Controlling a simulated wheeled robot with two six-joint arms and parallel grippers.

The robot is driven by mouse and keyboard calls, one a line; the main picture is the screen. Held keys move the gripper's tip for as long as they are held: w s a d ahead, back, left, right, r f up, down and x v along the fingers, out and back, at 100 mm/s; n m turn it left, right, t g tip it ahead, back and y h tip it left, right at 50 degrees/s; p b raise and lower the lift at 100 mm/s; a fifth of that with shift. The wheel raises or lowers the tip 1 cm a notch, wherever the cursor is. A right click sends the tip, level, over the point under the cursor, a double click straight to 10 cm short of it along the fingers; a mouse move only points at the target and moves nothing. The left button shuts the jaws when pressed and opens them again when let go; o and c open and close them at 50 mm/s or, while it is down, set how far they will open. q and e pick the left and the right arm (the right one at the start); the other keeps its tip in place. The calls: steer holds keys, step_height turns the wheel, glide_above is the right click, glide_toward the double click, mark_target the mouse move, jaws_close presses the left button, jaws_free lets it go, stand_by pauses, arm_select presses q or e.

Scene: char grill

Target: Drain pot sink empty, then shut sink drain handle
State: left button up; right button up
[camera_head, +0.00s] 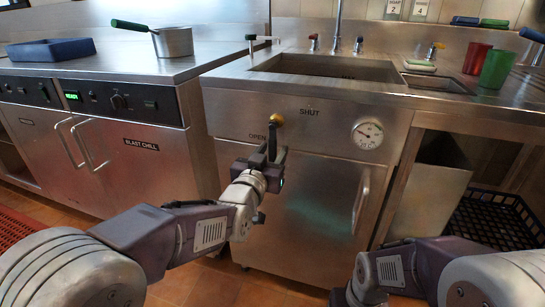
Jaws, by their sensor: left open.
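The pot sink (325,66) is a steel basin set in the counter at the upper middle. Its inside is dark at this low angle, so I cannot tell its water level. The rest of the handle is hidden behind my gripper. My left gripper (271,143) is open, with its dark fingers pointing up just below the knob. I cannot tell whether they touch the handle.
A round gauge (367,133) and a vertical door handle (361,199) are on the sink cabinet. Red (476,58) and green (496,69) cups stand on the counter at right. A blast chill cabinet (110,160) stands at left. A black crate (497,222) sits low at right.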

arm_select(q)
steer(key=shift+w, duration=0.15)
jaws_close()
stand_by(1.4)
